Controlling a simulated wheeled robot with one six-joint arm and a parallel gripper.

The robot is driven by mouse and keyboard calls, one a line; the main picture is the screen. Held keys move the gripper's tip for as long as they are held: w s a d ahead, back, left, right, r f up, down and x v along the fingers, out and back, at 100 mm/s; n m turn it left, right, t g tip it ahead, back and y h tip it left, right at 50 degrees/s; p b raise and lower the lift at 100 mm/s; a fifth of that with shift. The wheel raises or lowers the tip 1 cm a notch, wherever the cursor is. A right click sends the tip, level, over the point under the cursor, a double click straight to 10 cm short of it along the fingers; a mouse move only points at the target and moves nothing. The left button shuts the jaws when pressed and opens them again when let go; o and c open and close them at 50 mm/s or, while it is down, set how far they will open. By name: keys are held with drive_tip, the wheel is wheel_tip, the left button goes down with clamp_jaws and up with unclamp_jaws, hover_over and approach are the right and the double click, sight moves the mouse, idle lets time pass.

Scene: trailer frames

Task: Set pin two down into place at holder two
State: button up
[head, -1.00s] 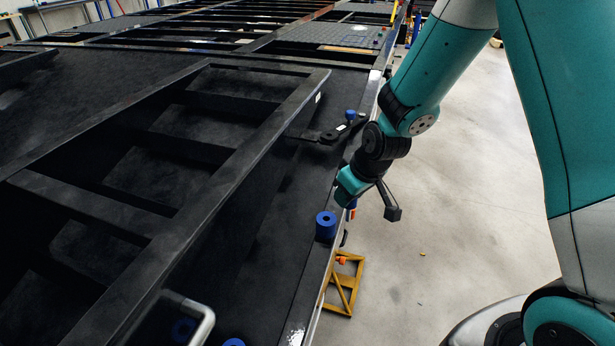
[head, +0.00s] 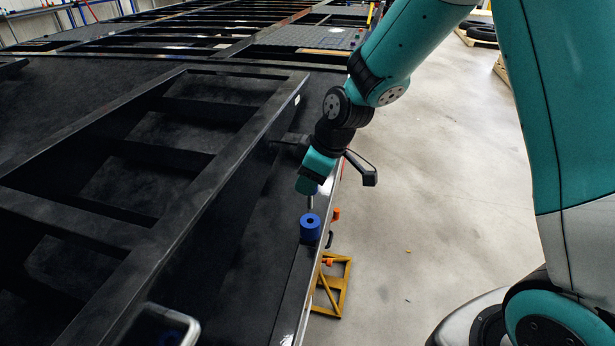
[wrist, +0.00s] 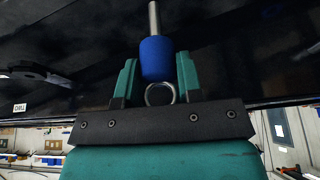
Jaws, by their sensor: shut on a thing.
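A blue cylindrical holder (head: 310,231) with a dark hole in its top stands on the black frame near its right edge. I take it for holder two. My gripper (head: 308,187) is just above it, shut on pin two. The pin's blue grip (wrist: 158,60) sits between the teal fingers (wrist: 126,80) in the wrist view, with a steel ring at one end and a bare steel shaft (wrist: 153,17) at the other. In the head view the shaft (head: 310,203) points down over the hole. Whether its tip enters the hole is too small to tell.
A raised black ladder-like frame (head: 190,208) lies left of the holder. A yellow stand (head: 332,287) and orange parts (head: 336,214) are at the right edge.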

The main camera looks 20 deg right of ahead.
drive_tip(key=shift+f+b, duration=2.85)
drive_tip(key=shift+f, duration=1.35)
drive_tip(key=o, duration=1)
drive_tip(key=p+v, duration=0.2)
drive_tip(key=v, duration=1.6)
drive_tip(key=s+a+r+m+g+p, duration=0.1)
drive_tip(key=s+a+r+p, duration=0.2)
drive_tip(key=s, duration=0.4)
drive_tip(key=s+a+r+m+g+p, duration=0.1)
drive_tip(key=s+a+r+p, duration=0.2)
drive_tip(key=s+r, duration=0.3)
drive_tip(key=s+a+r+m+p, duration=0.1)
drive_tip(key=s+a+r+p, duration=0.3)
drive_tip(key=s, duration=0.3)
drive_tip(key=shift+s+r+m+g+p, duration=0.2)
drive_tip(key=shift+s+m+g+p, duration=0.2)
drive_tip(key=shift+p, duration=0.2)
